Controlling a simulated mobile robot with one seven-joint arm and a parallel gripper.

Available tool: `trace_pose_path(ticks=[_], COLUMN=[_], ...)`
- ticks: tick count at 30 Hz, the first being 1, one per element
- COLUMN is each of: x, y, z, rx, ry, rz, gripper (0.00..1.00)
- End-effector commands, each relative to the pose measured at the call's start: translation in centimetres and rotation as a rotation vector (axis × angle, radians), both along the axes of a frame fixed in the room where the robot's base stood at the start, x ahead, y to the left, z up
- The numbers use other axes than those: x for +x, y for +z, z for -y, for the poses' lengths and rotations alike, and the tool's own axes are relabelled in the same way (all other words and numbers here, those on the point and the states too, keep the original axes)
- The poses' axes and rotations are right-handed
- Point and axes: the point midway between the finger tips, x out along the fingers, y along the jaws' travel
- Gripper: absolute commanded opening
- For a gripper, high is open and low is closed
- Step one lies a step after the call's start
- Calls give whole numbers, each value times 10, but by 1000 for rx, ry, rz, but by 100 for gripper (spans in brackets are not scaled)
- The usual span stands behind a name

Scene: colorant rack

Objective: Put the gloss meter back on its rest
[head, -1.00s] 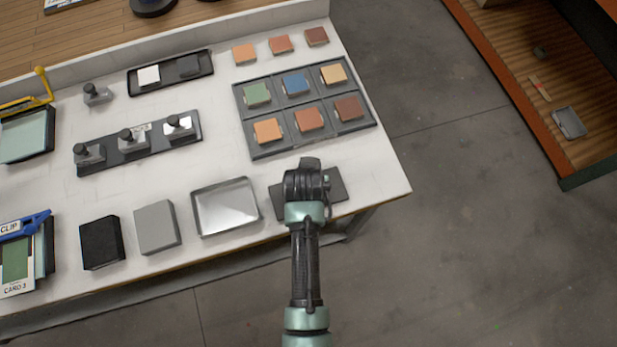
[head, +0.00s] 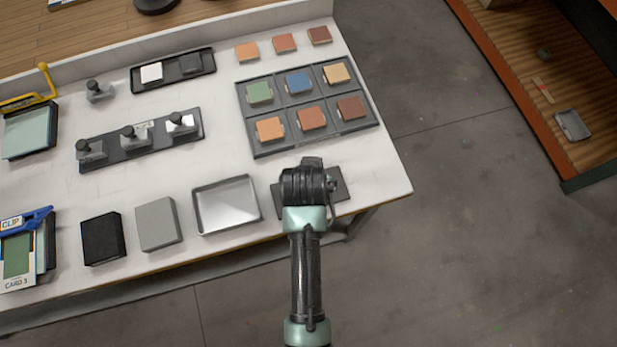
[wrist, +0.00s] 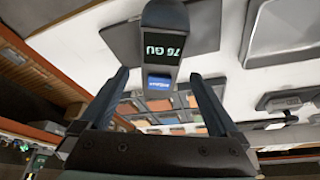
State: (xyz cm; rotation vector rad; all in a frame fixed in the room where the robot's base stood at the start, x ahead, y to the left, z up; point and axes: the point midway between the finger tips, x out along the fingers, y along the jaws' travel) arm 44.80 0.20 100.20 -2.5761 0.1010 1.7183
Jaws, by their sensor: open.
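The gloss meter (wrist: 163,45) is a dark grey body with a lit "76 GU" readout and a blue label, seen upside down in the wrist view. My gripper (wrist: 159,74) is open, its two fingers apart on either side of the meter's near end, with visible gaps. A flat dark grey plate (head: 340,187), perhaps the rest, lies at the table's front right corner; it seems to show behind the meter in the wrist view (wrist: 205,28). Whether the meter touches it, I cannot tell. In the head view my arm hides the fingers and most of the meter.
A shallow metal tray (head: 226,229) lies left of the plate, with a grey block (head: 157,224) and a black block (head: 102,240) farther left. A rack of coloured tiles (head: 248,139) is behind. The table's front edge is close.

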Motion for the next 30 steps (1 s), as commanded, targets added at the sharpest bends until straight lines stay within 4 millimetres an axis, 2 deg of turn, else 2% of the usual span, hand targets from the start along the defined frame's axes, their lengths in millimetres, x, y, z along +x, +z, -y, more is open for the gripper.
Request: trace_pose_path(ticks=[3, 9, 17, 20, 23, 26, 29, 30], x=[-8, -21, -28, -26, -8, 33, 80, 94], y=[21, 50, 65, 68, 87, 136, 219, 258], z=[-1, -1, -2, -2, -4, -6, -8, -8], rx=[1, 0, 0, 1, 5, 14, 20, 18], ry=[-1, -1, -1, -1, 4, 13, 24, 28], rz=[4, 2, -1, 5, 79, 256, 523, 639], gripper=[97, 97, 97, 97, 97, 97, 97, 97])
